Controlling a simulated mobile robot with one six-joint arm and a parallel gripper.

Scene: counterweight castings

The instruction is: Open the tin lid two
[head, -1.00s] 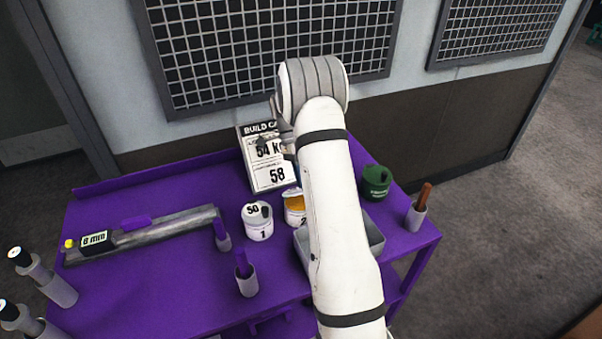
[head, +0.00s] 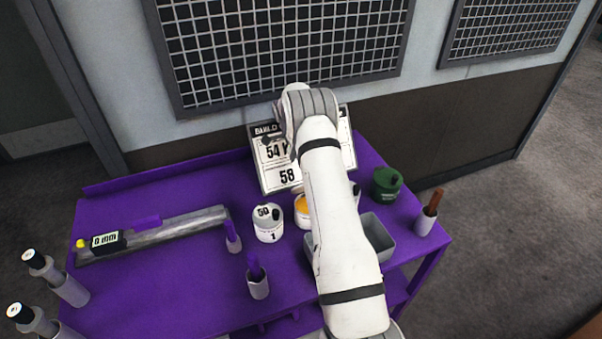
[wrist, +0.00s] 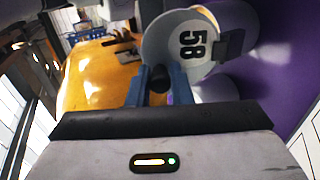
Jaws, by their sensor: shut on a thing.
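In the head view, tin two (head: 302,212) stands right of tin one (head: 268,226), partly hidden behind my arm. Its top shows orange, with no lid seated on the visible part. In the wrist view, my gripper (wrist: 158,80) has its blue fingers shut on the black knob of a white round lid (wrist: 178,40) marked 58. The lid's face is turned towards the wrist camera. A large orange surface (wrist: 95,68) fills the left of that view; I cannot tell whether it is the tin's contents. My arm hides the gripper in the head view.
A build card (head: 276,165) stands behind the tins.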

